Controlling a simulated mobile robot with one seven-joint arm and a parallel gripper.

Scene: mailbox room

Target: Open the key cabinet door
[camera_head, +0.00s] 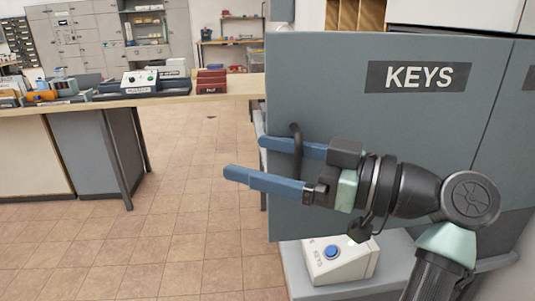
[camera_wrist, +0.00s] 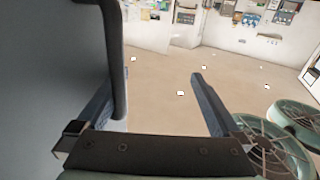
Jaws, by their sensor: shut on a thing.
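The key cabinet door (camera_head: 340,80) is a flat grey panel with a dark "KEYS" sign (camera_head: 416,77) at its upper right. It fills the right half of the head view and the left side of the wrist view (camera_wrist: 45,70). I cannot tell whether it stands ajar. Its handle (camera_head: 297,137) is a dark upright bar near the door's left edge; it also shows in the wrist view (camera_wrist: 114,50). The handle's lower end is partly hidden.
Below the door, a light box with a blue button (camera_head: 345,265) sits on a grey ledge. A long counter (camera_head: 60,107) with several devices and red boxes stands at the left. The tiled floor (camera_head: 190,210) left of the door is clear.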

